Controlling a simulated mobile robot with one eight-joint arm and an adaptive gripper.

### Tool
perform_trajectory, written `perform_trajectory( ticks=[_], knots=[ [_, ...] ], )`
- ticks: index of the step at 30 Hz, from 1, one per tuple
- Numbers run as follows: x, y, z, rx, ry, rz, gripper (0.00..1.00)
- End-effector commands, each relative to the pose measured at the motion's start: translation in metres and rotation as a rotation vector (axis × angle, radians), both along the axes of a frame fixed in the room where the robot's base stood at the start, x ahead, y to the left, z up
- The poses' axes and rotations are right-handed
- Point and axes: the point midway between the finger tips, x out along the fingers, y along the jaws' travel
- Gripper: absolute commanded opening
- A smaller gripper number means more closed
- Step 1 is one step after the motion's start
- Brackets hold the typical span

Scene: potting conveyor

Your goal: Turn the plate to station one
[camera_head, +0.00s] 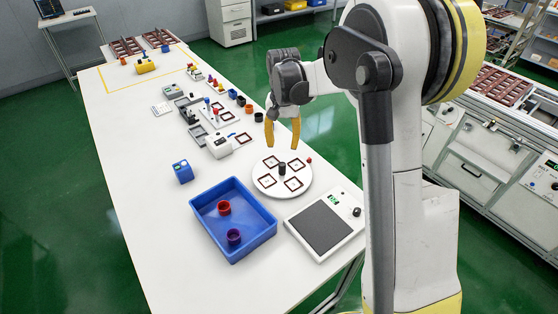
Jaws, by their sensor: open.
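The plate (264,182) is a round white disc lying on the white table. It carries several dark-red square frames and a dark upright knob (282,168) at its middle. A small red marker (308,160) stands at the plate's right edge. I cannot read any station numbers. My gripper (283,146) has two yellow fingers pointing down. It is open and empty, above the far side of the plate and apart from the knob in the picture.
A blue tray (266,243) with a red and a purple cup stands in front. A white device (332,244) with a dark pad is at its right. A blue block (183,171) sits left. Several small devices and cups line the table behind. The table's left side is clear.

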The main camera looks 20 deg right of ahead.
Motion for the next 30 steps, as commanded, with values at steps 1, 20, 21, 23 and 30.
perform_trajectory(
  ticks=[1,20,21,23,30],
  knots=[
    [0.002,-0.001,-0.003,0.001,0.005,-0.004,0.45],
    [0.002,-0.001,-0.103,0.001,0.008,-0.007,0.45],
    [0.002,-0.001,-0.107,0.0,0.007,-0.007,0.45],
    [0.002,-0.001,-0.11,0.0,0.007,-0.006,0.45],
    [0.002,-0.001,-0.112,0.0,0.007,-0.006,0.45]
  ],
)
